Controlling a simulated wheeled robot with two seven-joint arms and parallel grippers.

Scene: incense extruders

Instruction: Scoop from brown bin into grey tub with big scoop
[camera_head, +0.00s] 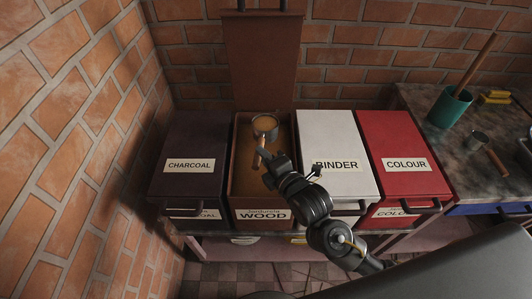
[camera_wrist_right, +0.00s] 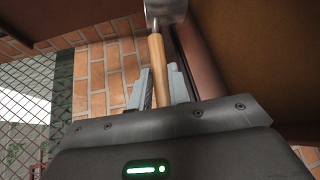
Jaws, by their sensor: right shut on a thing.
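The brown bin (camera_head: 235,190), labelled WOOD, stands open with its lid (camera_head: 262,60) raised against the wall. Tan-brown material shows inside it. The big scoop (camera_head: 265,133) has a metal cup and a wooden handle. It is over or in the bin's far part, and tan-brown material shows in its cup. My right gripper (camera_head: 265,168) is shut on the handle. In the right wrist view the scoop's handle (camera_wrist_right: 158,58) runs up between the fingers (camera_wrist_right: 158,90). I cannot make out a grey tub for certain. My left gripper is not in view.
A dark CHARCOAL bin (camera_head: 190,140) is closed on the left. A white BINDER bin (camera_head: 330,135) and a red COLOUR bin (camera_head: 390,135) are closed on the right. The counter (camera_head: 430,95) holds a green pot (camera_head: 448,108) and a small scoop (camera_head: 478,139). A brick wall (camera_head: 70,130) borders the left.

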